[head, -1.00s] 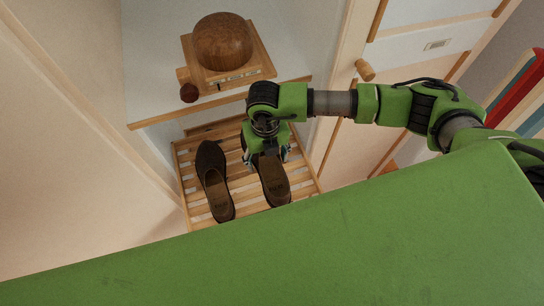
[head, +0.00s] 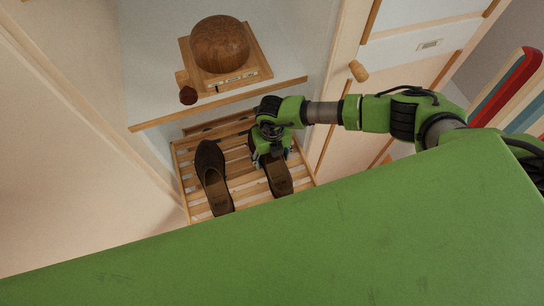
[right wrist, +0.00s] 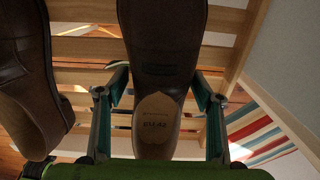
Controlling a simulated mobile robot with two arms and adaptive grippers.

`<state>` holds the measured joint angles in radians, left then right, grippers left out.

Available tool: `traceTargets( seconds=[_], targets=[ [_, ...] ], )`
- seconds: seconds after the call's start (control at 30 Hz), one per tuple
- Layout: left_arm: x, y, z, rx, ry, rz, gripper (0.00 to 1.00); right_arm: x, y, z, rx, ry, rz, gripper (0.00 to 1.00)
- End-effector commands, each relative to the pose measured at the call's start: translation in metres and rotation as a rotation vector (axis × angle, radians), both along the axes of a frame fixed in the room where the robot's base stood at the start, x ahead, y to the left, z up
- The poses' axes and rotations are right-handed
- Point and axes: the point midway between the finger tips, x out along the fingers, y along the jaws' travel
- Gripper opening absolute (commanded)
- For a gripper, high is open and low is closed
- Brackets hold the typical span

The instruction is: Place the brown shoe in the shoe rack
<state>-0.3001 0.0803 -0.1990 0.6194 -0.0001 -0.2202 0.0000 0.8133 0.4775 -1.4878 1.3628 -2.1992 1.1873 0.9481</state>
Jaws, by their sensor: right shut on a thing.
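The brown shoe (head: 280,183) is at the right side of the slatted wooden shoe rack (head: 196,209), its heel end toward me. My right gripper (head: 271,163) reaches down over it and is shut on it. In the right wrist view, the shoe (right wrist: 162,55) lies between the two fingers (right wrist: 160,105), with lettering on its pale heel patch. A second brown shoe (head: 212,178) rests on the rack to the left, beside the first and apart from it; it also shows in the right wrist view (right wrist: 25,80). Whether the held shoe touches the slats is hard to tell. My left gripper is not in view.
A cabinet with a wooden knob (head: 359,71) stands at right. A wall closes off the left.

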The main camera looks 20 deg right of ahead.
Motion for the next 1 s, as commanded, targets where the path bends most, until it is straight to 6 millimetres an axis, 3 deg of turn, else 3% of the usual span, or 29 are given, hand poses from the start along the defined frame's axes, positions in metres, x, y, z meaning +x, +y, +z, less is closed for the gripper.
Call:
traceTargets(
  seconds=[0.17, 0.2, 0.27, 0.67, 1.0],
  targets=[
    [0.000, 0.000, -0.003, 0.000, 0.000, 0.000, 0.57, 0.001, 0.000, -0.003, 0.001, -0.001, -0.001, 0.28],
    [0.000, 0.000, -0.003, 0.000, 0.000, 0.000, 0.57, 0.000, 0.000, -0.003, 0.000, 0.000, -0.001, 0.66],
    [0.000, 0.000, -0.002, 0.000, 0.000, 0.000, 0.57, 0.000, 0.000, -0.002, 0.000, 0.000, -0.001, 0.77],
    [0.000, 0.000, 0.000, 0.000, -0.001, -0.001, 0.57, 0.000, 0.000, 0.000, 0.000, 0.000, 0.000, 0.77],
    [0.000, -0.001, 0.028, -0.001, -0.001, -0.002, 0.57, 0.000, 0.000, 0.033, 0.000, 0.000, 0.000, 0.77]
  ],
)
